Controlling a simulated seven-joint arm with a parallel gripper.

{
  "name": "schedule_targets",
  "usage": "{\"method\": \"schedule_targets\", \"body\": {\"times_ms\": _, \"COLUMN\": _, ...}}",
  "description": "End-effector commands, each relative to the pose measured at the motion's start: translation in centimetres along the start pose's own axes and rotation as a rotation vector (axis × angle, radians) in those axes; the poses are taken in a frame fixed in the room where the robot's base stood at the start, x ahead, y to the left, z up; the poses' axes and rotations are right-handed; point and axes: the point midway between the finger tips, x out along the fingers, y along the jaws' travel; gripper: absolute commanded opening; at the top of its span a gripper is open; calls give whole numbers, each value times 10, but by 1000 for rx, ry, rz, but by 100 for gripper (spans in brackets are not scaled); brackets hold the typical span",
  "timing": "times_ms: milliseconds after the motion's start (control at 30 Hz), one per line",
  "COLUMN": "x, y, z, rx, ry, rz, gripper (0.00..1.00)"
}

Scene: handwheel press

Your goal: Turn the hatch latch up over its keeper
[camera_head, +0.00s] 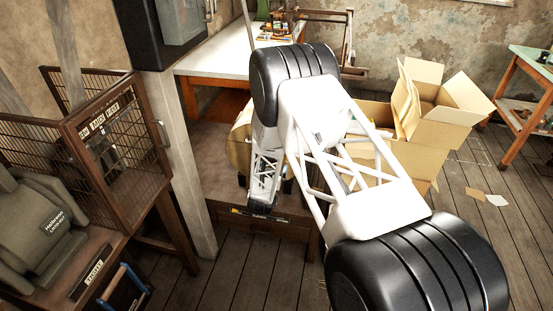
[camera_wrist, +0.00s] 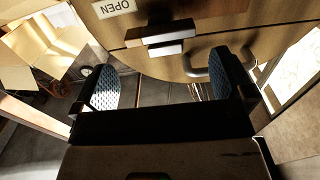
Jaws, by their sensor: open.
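In the wrist view a tan, round-edged panel (camera_wrist: 220,30), which looks like the hatch, fills the top and carries an "OPEN" label (camera_wrist: 110,8). A dark bar with a pale lower block (camera_wrist: 165,48) stands out from the panel. A curved metal piece (camera_wrist: 197,72) sits to its right, partly hidden by the right finger. I cannot tell which of these is the latch or the keeper. My gripper (camera_wrist: 163,82) is open, its blue textured pads apart with nothing visible between them. In the head view my arm hides most of the tan body (camera_head: 241,130) and the latch area.
A brown bench (camera_head: 215,150) supports the tan body. A grey post (camera_head: 180,150) and a wire-mesh cabinet (camera_head: 128,165) stand to the left. Open cardboard boxes (camera_head: 432,110) stand to the right. A white-topped table (camera_head: 222,58) is behind. Wooden floor (camera_head: 480,230) is open at right.

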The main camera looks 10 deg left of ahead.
Motion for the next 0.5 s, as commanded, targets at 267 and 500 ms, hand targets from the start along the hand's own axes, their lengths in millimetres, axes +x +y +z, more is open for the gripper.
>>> {"method": "schedule_targets", "body": {"times_ms": 267, "x": 28, "y": 0, "z": 0, "rx": 0, "ry": 0, "rz": 0, "gripper": 100}}
{"method": "schedule_targets", "body": {"times_ms": 500, "x": 56, "y": 0, "z": 0, "rx": 1, "ry": 0, "rz": 1, "gripper": 100}}
